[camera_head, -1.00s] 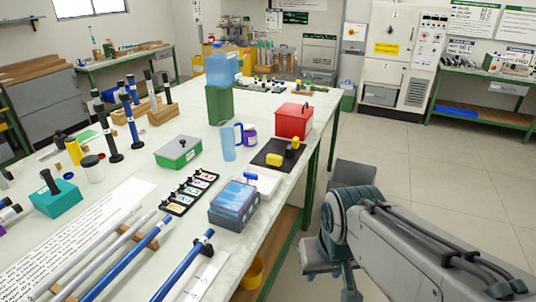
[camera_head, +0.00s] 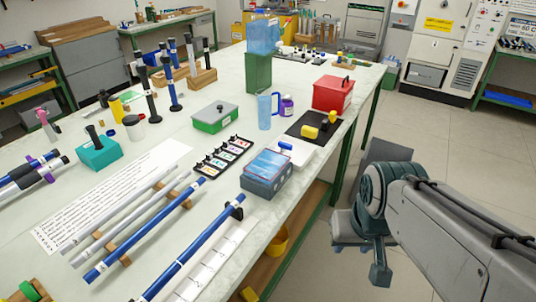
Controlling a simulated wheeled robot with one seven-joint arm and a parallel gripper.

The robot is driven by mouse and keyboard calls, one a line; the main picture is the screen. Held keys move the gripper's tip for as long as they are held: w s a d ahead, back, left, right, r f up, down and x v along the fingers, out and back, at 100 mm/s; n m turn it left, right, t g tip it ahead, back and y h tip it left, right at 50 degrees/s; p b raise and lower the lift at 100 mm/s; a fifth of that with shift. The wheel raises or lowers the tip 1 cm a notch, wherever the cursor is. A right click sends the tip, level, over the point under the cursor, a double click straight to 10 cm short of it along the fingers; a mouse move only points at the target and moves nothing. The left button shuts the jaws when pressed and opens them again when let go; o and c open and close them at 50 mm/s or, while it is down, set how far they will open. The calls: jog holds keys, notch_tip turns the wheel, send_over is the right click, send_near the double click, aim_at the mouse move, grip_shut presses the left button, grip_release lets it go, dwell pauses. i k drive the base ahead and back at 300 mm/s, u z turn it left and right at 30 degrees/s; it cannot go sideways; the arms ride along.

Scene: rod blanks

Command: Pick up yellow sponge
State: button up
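A small yellow block (camera_head: 310,132), which looks like the sponge, lies on a black mat (camera_head: 298,128) near the right edge of the long workbench. A second, smaller yellow piece (camera_head: 333,118) is just behind it to the right. My arm (camera_head: 385,195) is at the right, past the bench edge and apart from the yellow block. The arm's end hangs low beside the bench, and its fingers cannot be made out.
A red box (camera_head: 333,93) stands behind the mat. A blue-lidded container (camera_head: 266,175) and white tray (camera_head: 290,152) are in front. Open floor lies right of the bench.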

aim_at(307, 131)
jog(key=z, duration=0.5)
jog(key=i, duration=0.6)
jog(key=z, duration=0.7)
jog(key=i, duration=1.1)
jog(key=u, duration=0.75)
jog(key=i, duration=0.8)
jog(key=u, duration=0.8)
